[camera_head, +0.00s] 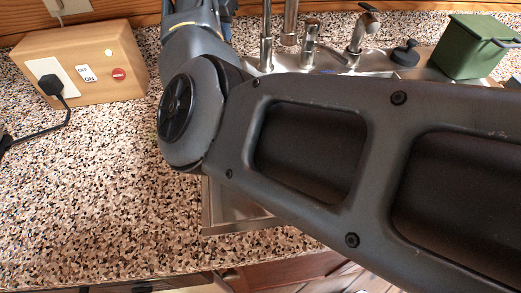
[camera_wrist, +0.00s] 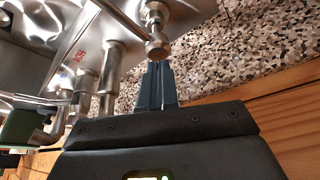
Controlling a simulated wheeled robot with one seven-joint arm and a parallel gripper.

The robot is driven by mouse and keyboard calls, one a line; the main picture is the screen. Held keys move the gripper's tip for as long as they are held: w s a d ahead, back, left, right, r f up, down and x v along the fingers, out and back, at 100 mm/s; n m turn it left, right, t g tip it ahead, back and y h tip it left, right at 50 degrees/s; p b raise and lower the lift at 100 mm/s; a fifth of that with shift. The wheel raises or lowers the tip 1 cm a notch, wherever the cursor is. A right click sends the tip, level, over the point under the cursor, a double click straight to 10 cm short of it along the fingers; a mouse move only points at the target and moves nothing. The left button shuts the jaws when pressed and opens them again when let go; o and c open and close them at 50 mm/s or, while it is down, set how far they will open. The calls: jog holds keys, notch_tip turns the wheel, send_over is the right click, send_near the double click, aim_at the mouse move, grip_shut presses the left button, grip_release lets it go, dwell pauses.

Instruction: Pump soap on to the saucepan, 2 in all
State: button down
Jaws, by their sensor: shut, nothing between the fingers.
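In the wrist view my gripper (camera_wrist: 156,70) is shut and empty. Its fingertips are close to a metal fitting with a rounded end (camera_wrist: 157,47); I cannot tell whether they touch. A metal pipe runs from this fitting to the upper left. I cannot tell for certain which of the metal fittings is the soap pump. Several stand behind the sink (camera_head: 212,215), among them one with a dark top (camera_head: 362,32) in the head view. I cannot make out a saucepan; my arm covers most of the sink.
A wooden box (camera_head: 125,75) with a socket, plug and switches stands at left. A green bin (camera_head: 470,48) and a black stopper-like object (camera_head: 405,53) are at right. The speckled counter (camera_head: 90,190) is clear at front left. A wooden wall runs behind.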

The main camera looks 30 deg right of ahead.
jog(key=shift+f, duration=0.2)
jog(key=shift+f+b, duration=0.4)
jog(key=shift+f, duration=0.7)
jog(key=shift+r, duration=0.1)
jog(key=shift+r+p, duration=1)
jog(key=shift+r, duration=0.25)
jog(key=shift+r, duration=0.1)
notch_tip(320, 180, up, 4)
jog(key=p, duration=0.3)
jog(key=shift+r+p, duration=0.15)
jog(key=shift+p, duration=0.2)
jog(key=shift+r, duration=0.75)
